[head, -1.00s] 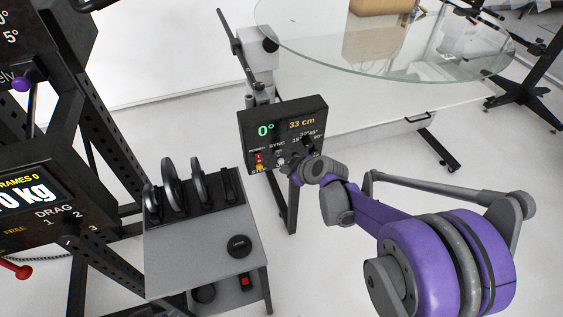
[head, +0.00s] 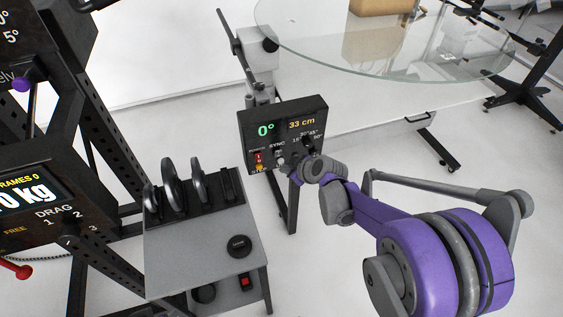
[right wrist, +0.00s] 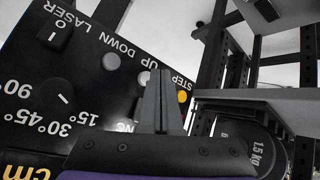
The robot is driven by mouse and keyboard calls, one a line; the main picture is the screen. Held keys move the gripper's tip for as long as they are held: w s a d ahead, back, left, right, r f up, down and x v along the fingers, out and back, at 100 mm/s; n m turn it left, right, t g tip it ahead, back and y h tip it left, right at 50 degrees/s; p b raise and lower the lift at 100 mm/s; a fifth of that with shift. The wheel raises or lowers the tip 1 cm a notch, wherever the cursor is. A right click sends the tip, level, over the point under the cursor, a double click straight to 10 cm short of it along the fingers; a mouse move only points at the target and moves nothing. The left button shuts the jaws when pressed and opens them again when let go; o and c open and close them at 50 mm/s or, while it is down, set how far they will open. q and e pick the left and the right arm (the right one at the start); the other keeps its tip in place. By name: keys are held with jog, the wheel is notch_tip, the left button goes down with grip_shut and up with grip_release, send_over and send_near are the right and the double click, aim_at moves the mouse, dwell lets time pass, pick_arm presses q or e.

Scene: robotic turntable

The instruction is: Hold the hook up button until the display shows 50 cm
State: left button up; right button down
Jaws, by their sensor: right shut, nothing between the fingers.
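The black control panel (head: 287,138) stands in the middle of the head view, and its display reads 0° and 33 cm (head: 302,122). In the right wrist view the panel appears turned over, with labels LASER, DOWN, UP and STEP. A round grey button (right wrist: 143,78) sits below the UP label, another (right wrist: 111,62) below DOWN, and a yellow one (right wrist: 182,97) by STEP. My right gripper (right wrist: 160,76) is shut and empty, its tips close beside the UP button. I cannot tell whether they touch the panel. My left gripper is not in view.
A grey cart (head: 208,252) with upright discs stands left of the panel. Black equipment with a weight display (head: 28,193) stands at the far left. A round glass tabletop (head: 385,45) lies behind the panel. Open floor lies between the cart and my right arm.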

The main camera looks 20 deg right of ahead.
jog(key=shift+w, duration=0.35)
jog(key=shift+w, duration=0.35)
dwell(4.6)
jog(key=shift+s, duration=0.1)
dwell(1.4)
jog(key=shift+s, duration=0.7)
jog(key=shift+s+a+p, duration=0.15)
jog(key=shift+s+p, duration=0.25)
jog(key=shift+s, duration=2.1)
